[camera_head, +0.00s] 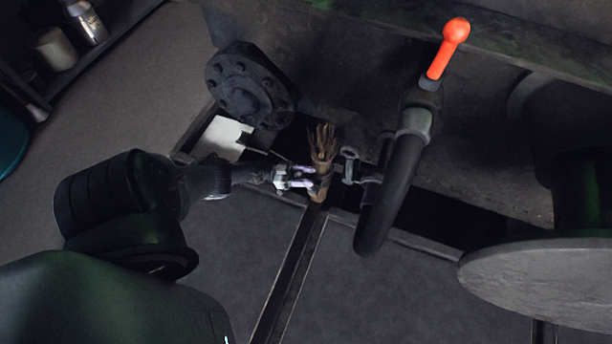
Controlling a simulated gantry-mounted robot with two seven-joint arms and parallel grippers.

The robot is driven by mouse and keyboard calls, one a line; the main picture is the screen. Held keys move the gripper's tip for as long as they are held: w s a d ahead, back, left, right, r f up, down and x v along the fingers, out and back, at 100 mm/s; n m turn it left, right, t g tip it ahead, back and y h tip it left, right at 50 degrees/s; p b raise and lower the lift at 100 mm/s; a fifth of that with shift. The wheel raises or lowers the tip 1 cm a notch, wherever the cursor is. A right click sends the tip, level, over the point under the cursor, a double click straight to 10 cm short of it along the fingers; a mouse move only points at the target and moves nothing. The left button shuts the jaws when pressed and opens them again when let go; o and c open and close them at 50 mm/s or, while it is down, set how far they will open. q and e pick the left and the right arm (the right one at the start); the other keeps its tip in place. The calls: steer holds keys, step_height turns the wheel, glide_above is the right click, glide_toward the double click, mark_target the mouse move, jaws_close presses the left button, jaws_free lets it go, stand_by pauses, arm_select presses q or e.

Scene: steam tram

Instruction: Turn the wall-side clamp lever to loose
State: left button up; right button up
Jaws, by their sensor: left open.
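My left gripper (303,178) reaches in from the left over a dark opening in the floor. Its pale fingers are open, close beside a brown, frayed-topped piece like a brush or split wood (322,152). Whether they touch it I cannot tell. Just right of that piece is a small grey metal fitting with a ring-like end (350,168), apart from the fingers. An orange lever with a round knob (448,48) rises from a pipe fitting at upper right, well away from the gripper. Which part is the wall-side clamp lever I cannot tell. My right gripper is not in view.
A thick black curved pipe (393,190) stands right of the gripper. A dark bolted flange (250,88) is above it, with a white sheet (222,138) below. A round grey disc (545,282) fills the lower right. The floor plates in front are clear.

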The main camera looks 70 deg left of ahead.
arm_select(q)
step_height(320, 180, up, 4)
steer(key=shift+f+p, duration=0.25)
steer(key=shift+p, duration=1)
steer(key=w+d+r+p, duration=0.4)
steer(key=d+p, duration=0.4)
steer(key=d, duration=0.3)
steer(key=shift+r, duration=0.9)
steer(key=shift+w, duration=0.1)
steer(key=shift+c, duration=0.2)
